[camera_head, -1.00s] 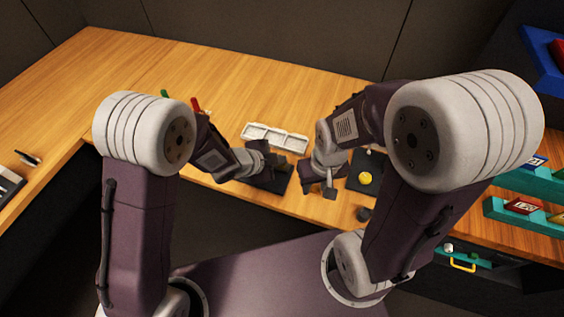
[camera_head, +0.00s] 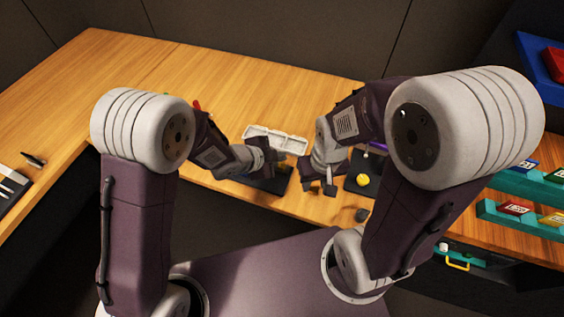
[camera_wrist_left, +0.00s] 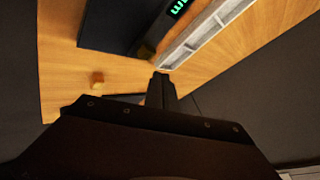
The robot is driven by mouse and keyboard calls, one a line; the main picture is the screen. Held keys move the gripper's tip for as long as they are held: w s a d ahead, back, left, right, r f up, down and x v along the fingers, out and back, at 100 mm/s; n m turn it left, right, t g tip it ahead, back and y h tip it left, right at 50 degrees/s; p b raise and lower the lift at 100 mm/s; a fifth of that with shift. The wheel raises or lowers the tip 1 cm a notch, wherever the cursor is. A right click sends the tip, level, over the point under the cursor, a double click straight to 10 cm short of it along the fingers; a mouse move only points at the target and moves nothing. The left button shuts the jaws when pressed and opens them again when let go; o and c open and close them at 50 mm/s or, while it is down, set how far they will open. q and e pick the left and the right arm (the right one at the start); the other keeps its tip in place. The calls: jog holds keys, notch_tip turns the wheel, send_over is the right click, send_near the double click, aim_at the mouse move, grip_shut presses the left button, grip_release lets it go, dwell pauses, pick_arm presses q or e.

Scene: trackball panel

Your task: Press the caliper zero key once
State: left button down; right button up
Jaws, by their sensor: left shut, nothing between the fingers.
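A dark device with green lit digits, which looks like the caliper display (camera_wrist_left: 178,7), is at the top of the left wrist view, partly cut off. Its zero key cannot be made out. My left gripper (camera_wrist_left: 160,80) is shut and empty, its fingertips just below the device in that view. In the head view my left gripper (camera_head: 277,160) is over a dark pad (camera_head: 268,184) in front of a white tray. My right gripper (camera_head: 322,188) is at the table's front edge, left of the trackball panel; its jaws are too small to read.
The white compartment tray (camera_head: 262,132) stands behind the left gripper. A yellow ball (camera_head: 362,180) sits on a dark panel (camera_head: 373,164) at right. A dark knob (camera_head: 362,214) is near the front edge. Teal racks (camera_head: 520,217) stand farther right.

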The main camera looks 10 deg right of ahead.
aim_at(279, 167)
pick_arm(q)
notch_tip(279, 167, up, 4)
jog(key=p, duration=0.3)
jog(key=shift+f, duration=0.15)
dwell(0.5)
